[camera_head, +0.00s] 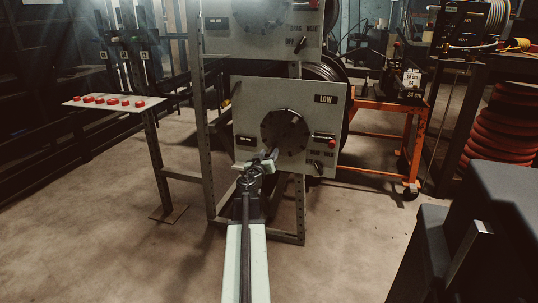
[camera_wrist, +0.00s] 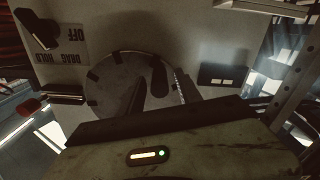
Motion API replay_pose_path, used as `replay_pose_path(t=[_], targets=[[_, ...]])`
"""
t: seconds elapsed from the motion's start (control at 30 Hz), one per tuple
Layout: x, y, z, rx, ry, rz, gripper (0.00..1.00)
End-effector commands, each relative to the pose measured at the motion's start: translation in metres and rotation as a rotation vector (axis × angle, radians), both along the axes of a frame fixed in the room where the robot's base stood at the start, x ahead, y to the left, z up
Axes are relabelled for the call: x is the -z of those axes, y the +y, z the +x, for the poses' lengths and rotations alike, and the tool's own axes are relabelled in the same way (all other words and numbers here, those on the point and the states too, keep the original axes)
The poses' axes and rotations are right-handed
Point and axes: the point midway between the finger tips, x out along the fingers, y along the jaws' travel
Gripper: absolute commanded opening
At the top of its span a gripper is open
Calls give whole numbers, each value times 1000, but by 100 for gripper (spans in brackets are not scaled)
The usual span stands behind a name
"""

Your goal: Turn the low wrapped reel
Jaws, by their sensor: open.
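The low reel's grey panel (camera_head: 255,95) carries a LOW label (camera_head: 326,99) and a dark round disc (camera_head: 290,128). Dark coils of the reel (camera_head: 345,80) show behind the panel at its right edge. My gripper (camera_head: 268,160) is at the lower left of the disc, in front of the panel.
A red-tipped lever (camera_head: 331,143) and a black knob (camera_head: 317,166) sit right of the disc. Another panel (camera_head: 250,40) is above. A stand with red buttons (camera_head: 112,101) is left, an orange cart (camera_head: 375,105) right. The floor in front is clear.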

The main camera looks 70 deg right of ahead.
Motion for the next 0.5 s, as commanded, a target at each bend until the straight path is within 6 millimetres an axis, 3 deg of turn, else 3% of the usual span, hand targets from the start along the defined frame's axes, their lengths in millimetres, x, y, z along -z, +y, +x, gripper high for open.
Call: replay_pose_path(t=[0.1, 0.3, 0.47, 0.5], targets=[[0, -13, 1, 1, 0, 0, 41], [0, -12, 1, 0, 0, 0, 41], [0, -12, 1, 0, 0, 0, 0], [0, -12, 1, 0, 0, 0, 0]])
